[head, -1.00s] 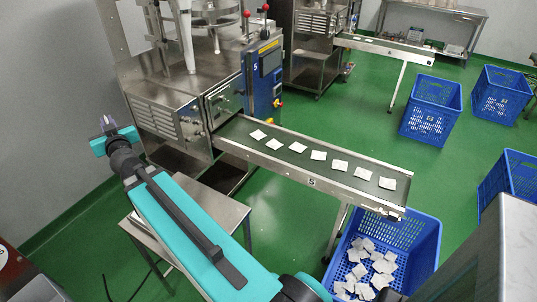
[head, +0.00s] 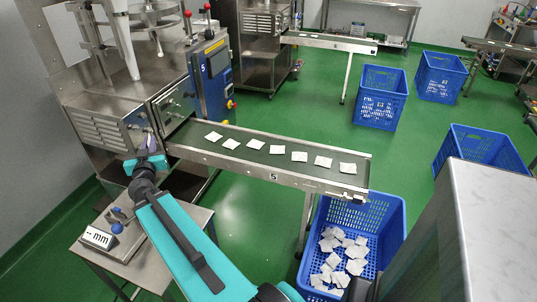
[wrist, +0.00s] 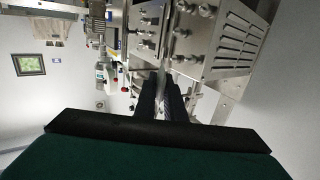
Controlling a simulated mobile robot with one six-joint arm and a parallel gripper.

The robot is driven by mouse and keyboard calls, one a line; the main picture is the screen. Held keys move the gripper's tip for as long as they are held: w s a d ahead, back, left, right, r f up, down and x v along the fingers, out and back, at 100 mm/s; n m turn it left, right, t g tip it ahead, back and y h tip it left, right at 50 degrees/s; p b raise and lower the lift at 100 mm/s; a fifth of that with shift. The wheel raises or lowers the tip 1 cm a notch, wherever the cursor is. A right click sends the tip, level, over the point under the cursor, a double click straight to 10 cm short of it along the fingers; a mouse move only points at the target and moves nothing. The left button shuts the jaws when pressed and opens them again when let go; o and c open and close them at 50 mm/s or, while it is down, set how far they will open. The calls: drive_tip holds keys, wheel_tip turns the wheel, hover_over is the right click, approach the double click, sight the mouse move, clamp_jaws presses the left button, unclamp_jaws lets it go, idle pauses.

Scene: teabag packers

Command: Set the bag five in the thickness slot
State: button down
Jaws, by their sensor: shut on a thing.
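My gripper (head: 148,150) is raised beside the front of the steel packing machine, left of the conveyor's upper end. In the wrist view its two dark fingers (wrist: 163,92) are closed on a thin pale bag (wrist: 162,79), mostly hidden between them. In the head view the held bag is too small to make out. A white gauge marked "mm" (head: 98,238) sits on the small steel table, below and left of my gripper. A blue knob (head: 117,227) stands beside it. The gauge's slot is too small to make out clearly.
The conveyor marked 5 (head: 290,178) carries several white bags. A blue crate (head: 392,207) with loose bags stands below its end. The small steel table (head: 95,268) lies left of my arm. The packing machine (head: 90,120) is close to my gripper. Green floor is open beyond the conveyor.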

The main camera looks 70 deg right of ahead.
drive_tip(key=s+d+f+m+g+h+b, duration=0.25)
drive_tip(key=s+d+f+g, duration=0.2)
drive_tip(key=s+d, duration=0.45)
drive_tip(key=s+d+f+m+g+h+b, duration=0.15)
drive_tip(key=s+d+f+m+g, duration=0.3)
drive_tip(key=s, duration=0.55)
drive_tip(key=s+d+f+m+g+b, duration=0.1)
drive_tip(key=s+d+g, duration=0.1)
drive_tip(key=s, duration=0.5)
drive_tip(key=s+d+f+m+g+y+b, duration=0.1)
drive_tip(key=s+d+f+m+g+b, duration=0.1)
drive_tip(key=s, duration=0.6)
drive_tip(key=s+d+f+m+g+b, duration=0.1)
drive_tip(key=s+d+g, duration=0.2)
drive_tip(key=s+d, duration=0.3)
drive_tip(key=shift+s+f+b, duration=0.35)
drive_tip(key=shift+s, duration=0.7)
drive_tip(key=shift+w+d+f+b, duration=0.15)
drive_tip(key=shift+d+f+b, duration=0.1)
drive_tip(key=shift+b, duration=0.8)
drive_tip(key=shift+d+b, duration=0.2)
drive_tip(key=shift+b, duration=0.5)
